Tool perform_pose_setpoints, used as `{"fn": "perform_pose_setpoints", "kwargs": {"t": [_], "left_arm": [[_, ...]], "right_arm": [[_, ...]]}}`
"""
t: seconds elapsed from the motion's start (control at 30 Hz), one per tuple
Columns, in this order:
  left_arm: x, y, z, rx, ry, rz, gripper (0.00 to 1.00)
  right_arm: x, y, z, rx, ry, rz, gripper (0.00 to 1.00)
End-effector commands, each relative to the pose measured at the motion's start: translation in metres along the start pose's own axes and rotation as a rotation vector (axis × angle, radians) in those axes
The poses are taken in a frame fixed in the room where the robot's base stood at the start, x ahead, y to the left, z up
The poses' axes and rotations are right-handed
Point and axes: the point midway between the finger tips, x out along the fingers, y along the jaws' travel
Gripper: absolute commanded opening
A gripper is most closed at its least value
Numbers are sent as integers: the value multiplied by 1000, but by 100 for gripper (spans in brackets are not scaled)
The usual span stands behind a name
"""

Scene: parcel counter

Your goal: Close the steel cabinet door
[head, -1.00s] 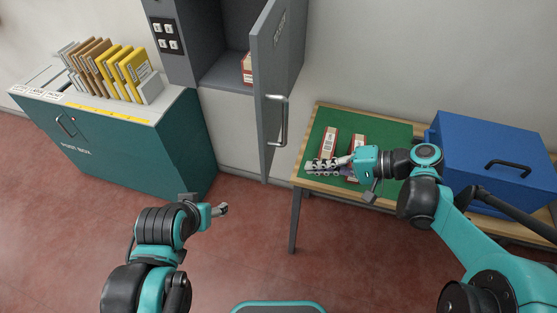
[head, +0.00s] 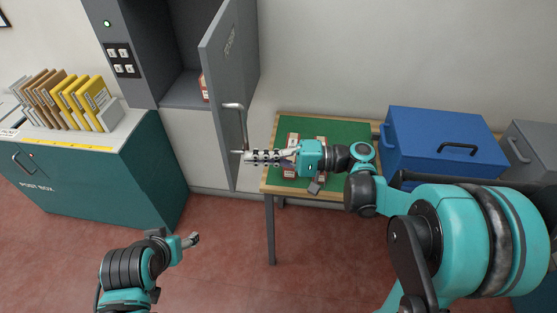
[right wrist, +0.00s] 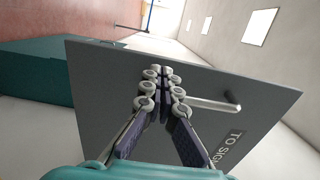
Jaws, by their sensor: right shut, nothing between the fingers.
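The grey steel cabinet (head: 140,60) stands open at the back, with its door (head: 222,75) swung out toward me. The door has a bar handle (head: 244,125) near its lower free edge. My right gripper (head: 246,157) is shut and empty, with its fingertips at the lower part of the door beside the handle. In the right wrist view the closed fingers (right wrist: 160,85) point at the door panel (right wrist: 110,90), and the handle (right wrist: 210,104) lies just right of them. Whether they touch the door I cannot tell. My left gripper (head: 190,240) is low over the floor, its finger opening unclear.
A green table mat (head: 345,131) with red-and-white boxes (head: 291,168) lies under my right forearm. A blue box (head: 445,140) stands right of it. The teal post box (head: 90,185) with parcels is at the left. A box sits inside the cabinet (head: 204,88).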

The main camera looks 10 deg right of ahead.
Motion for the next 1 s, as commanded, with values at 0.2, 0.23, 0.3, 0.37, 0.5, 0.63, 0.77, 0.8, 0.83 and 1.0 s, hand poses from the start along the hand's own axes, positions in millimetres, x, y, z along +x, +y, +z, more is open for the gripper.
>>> {"fn": "perform_pose_setpoints", "kwargs": {"t": [0.2, 0.23, 0.3, 0.37, 0.5, 0.63, 0.77, 0.8, 0.83, 1.0], "left_arm": [[8, 0, 5, 0, 0, 0, 63], [8, 0, 6, 0, 0, 0, 63], [8, 0, 6, 0, 0, 0, 63], [8, 0, 6, 0, 0, 0, 63], [8, 0, 6, 0, 0, 0, 63], [8, 0, 6, 0, 0, 0, 63], [8, 0, 6, 0, 0, 0, 63], [8, 0, 6, 0, 0, 0, 63], [8, 0, 5, 0, 0, 0, 63], [6, 0, 4, 0, 0, 0, 63]], "right_arm": [[28, 1, 0, 0, -2, 0, 0], [30, 1, 0, 0, -2, 0, 0], [32, 0, 0, 0, 0, 0, 0], [34, 0, 0, 0, 1, 0, 0], [34, 0, 0, 0, 1, 0, 0], [34, 0, 0, 0, 1, 0, 0], [36, 0, 1, 0, 5, 0, 0], [38, 0, 1, 0, 10, 0, 0], [40, 0, 2, 0, 16, 0, 0], [62, -1, 4, 0, 73, 0, 0]]}}
